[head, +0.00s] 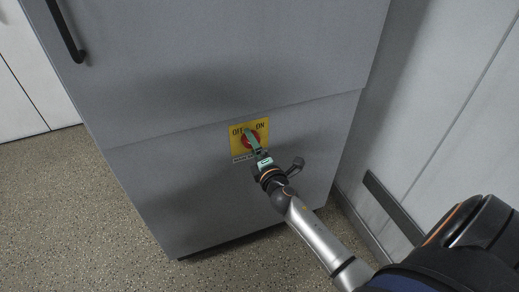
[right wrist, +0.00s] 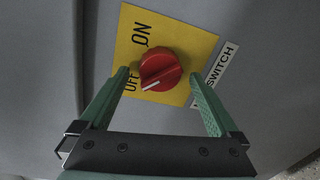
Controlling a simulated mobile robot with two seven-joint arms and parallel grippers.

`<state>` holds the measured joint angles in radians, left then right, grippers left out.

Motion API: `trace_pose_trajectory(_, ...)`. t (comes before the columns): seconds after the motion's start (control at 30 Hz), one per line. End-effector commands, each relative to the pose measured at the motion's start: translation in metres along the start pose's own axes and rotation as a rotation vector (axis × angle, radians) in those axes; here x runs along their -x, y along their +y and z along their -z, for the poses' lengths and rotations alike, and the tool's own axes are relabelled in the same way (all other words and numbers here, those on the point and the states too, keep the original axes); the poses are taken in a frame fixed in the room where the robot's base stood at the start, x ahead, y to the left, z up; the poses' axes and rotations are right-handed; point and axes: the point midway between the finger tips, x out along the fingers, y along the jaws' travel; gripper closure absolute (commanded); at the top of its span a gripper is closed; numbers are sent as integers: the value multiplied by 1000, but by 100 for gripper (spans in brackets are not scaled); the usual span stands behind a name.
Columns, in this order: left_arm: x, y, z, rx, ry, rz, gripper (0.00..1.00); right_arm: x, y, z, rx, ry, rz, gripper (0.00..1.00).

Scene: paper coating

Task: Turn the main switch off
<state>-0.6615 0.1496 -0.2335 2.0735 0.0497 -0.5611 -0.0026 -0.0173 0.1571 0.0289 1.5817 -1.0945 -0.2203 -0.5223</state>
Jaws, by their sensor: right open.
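The main switch is a red round knob (right wrist: 160,69) on a yellow plate (right wrist: 192,42) marked OFF and ON. In the right wrist view a white mark on the knob's lower left edge lies beside the OFF lettering. In the head view the yellow plate (head: 236,143) is on the grey cabinet front, and the knob is partly hidden by my gripper. My right gripper (right wrist: 160,75) is open, its green fingertips on either side of the knob with gaps visible. It also shows in the head view (head: 253,143). My left gripper is not in view.
The grey cabinet (head: 200,190) stands on a speckled floor (head: 75,215) and has a black handle (head: 66,33) at upper left. A pale wall (head: 430,110) with a dark rail (head: 393,207) is close on the right. The floor at left is clear.

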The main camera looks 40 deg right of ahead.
Motion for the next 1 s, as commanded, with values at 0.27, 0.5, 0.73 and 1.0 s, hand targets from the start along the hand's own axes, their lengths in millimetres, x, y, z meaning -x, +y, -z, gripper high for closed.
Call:
trace_pose_trajectory(0.27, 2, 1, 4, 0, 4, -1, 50, 47, -1, 0, -1, 0, 3, 3)
trace_pose_trajectory(0.5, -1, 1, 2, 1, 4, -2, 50, 93, -1, 0, -1, 0, 2, 3)
trace_pose_trajectory(0.73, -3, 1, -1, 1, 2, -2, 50, 116, -1, 0, 1, -1, 1, 3)
trace_pose_trajectory(1.0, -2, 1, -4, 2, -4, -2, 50, 121, 0, 0, 2, -1, 0, 3)
